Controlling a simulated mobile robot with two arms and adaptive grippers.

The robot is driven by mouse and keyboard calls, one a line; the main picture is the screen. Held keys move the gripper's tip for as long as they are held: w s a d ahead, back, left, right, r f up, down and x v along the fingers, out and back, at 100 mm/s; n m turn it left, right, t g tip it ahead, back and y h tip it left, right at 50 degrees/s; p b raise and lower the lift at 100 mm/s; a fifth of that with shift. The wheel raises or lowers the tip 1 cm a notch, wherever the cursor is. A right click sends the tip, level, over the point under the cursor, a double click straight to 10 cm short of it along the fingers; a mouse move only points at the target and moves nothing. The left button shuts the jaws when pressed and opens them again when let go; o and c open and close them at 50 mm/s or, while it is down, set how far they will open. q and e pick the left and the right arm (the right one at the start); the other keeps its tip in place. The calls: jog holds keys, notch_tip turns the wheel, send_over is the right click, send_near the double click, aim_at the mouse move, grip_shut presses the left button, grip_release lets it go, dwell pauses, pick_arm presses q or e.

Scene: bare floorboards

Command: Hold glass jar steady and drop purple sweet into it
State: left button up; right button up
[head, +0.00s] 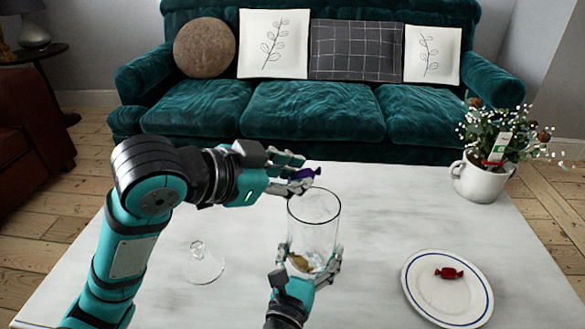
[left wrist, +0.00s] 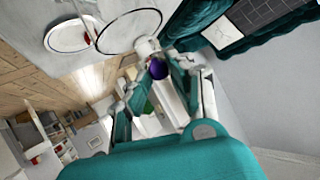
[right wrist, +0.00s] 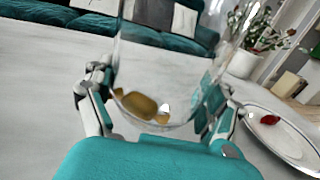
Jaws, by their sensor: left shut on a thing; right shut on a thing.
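The glass jar (head: 313,222) stands upright and open on the white table, with a gold-wrapped sweet (right wrist: 138,104) at its bottom. My right gripper (head: 308,262) is shut around the jar's lower part; the jar also fills the right wrist view (right wrist: 170,65) between its fingers. The purple sweet (head: 304,173) is held in my left gripper (head: 292,180), just above and to the left of the jar's rim. In the left wrist view the purple sweet (left wrist: 157,69) shows between the fingertips, with the jar's round rim (left wrist: 129,30) close beside it.
A glass lid (head: 202,264) lies on the table at left. A white plate (head: 447,300) with a blue ring holds a red sweet (head: 449,273) at right. A white mug with flowers (head: 481,180) stands at the back right corner. A teal sofa (head: 312,110) is behind the table.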

pick_arm(q)
jog(key=o, duration=0.8)
jog(key=v, duration=0.7)
jog(key=shift+s+a+r, duration=0.15)
jog(key=shift+a, duration=0.05)
